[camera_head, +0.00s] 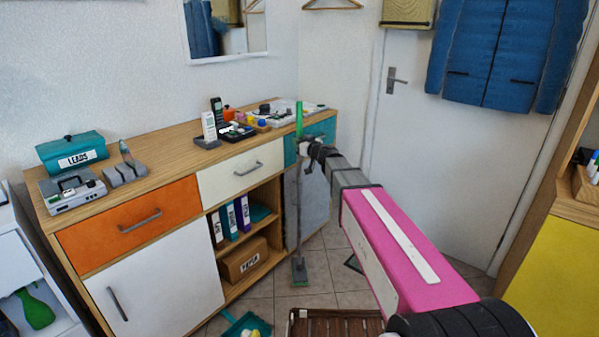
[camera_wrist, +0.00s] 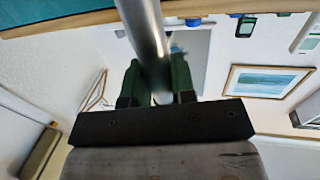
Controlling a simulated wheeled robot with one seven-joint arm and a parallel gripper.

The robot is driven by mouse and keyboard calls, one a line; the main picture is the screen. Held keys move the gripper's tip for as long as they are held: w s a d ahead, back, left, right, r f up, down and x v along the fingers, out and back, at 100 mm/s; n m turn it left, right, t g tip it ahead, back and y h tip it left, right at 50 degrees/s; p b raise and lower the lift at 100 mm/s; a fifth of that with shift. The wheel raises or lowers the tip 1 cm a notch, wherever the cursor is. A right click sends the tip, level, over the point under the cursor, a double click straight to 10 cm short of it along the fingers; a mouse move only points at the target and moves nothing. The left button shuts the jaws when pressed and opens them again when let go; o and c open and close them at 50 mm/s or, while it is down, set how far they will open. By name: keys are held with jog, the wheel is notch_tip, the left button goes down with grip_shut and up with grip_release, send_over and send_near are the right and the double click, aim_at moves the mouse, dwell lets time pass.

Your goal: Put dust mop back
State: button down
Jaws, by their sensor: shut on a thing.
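The dust mop (camera_head: 299,222) stands roughly upright in front of the right end of the sideboard. It has a green grip at the top, a thin grey pole and a flat green head low down by the floor; I cannot tell if the head touches it. My gripper (camera_head: 309,151) is shut on the upper pole, just below the green grip. In the wrist view the metal pole (camera_wrist: 145,30) passes between the green fingers of my gripper (camera_wrist: 158,85).
The wooden sideboard (camera_head: 132,147) runs along the left wall with several items on top. A teal dustpan (camera_head: 246,325) and a brown slatted crate (camera_head: 335,314) are on the floor. A white door (camera_head: 425,160) stands behind; a yellow-fronted cabinet (camera_head: 556,275) is at right.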

aim_at(299, 157)
jog(key=shift+f, duration=3.6)
jog(key=c, duration=0.9)
grip_release()
jog(key=shift+c, duration=0.2)
jog(key=shift+s, duration=0.1)
